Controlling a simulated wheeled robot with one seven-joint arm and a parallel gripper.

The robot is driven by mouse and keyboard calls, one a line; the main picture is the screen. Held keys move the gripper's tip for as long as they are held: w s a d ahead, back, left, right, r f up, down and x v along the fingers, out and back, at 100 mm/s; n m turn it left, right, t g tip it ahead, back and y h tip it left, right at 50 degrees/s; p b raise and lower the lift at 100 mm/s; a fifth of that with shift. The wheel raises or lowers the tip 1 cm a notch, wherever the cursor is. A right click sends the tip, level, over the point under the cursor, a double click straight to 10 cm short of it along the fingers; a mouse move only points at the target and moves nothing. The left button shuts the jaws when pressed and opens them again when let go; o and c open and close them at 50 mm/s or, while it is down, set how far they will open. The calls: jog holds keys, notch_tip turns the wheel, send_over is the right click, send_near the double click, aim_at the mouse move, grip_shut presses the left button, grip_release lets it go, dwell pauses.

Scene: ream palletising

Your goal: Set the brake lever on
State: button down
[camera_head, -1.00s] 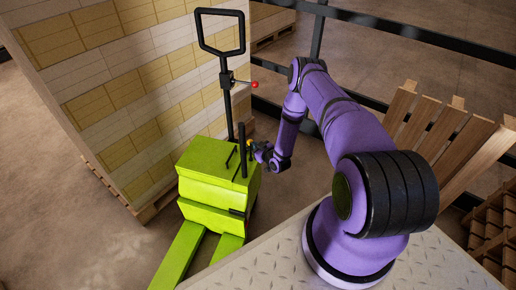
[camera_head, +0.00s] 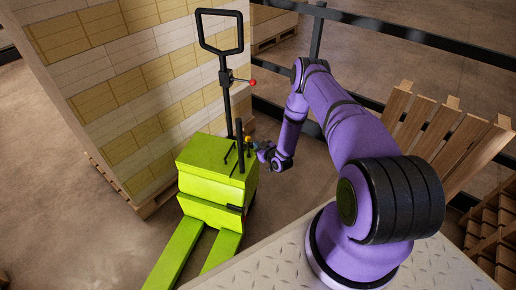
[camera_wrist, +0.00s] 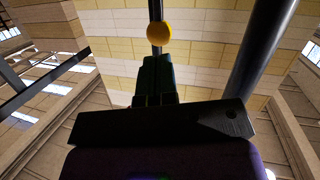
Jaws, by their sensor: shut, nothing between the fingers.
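A lime-green pallet truck (camera_head: 215,170) stands left of my arm, with a black upright post and loop handle (camera_head: 221,32). A thin lever with a yellow knob (camera_head: 248,139) rises at the right edge of its body, beside a short black post (camera_head: 240,140). In the wrist view the yellow knob (camera_wrist: 159,33) is just beyond my fingertips. My gripper (camera_head: 261,148) is shut and empty, close to the knob on its right side. The shut fingers also show in the wrist view (camera_wrist: 157,62). I cannot tell whether they touch the lever.
A small lever with a red knob (camera_head: 252,83) sticks out from the handle post. A tall stack of cream and yellow reams (camera_head: 125,85) stands behind the truck on a pallet. Black rails (camera_head: 400,45) run behind my arm. Wooden pallets (camera_head: 440,130) stand at the right.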

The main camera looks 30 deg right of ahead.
jog(key=v, duration=0.9)
jog(key=shift+s+d, duration=0.15)
jog(key=shift+s, duration=0.2)
jog(key=shift+r, duration=0.1)
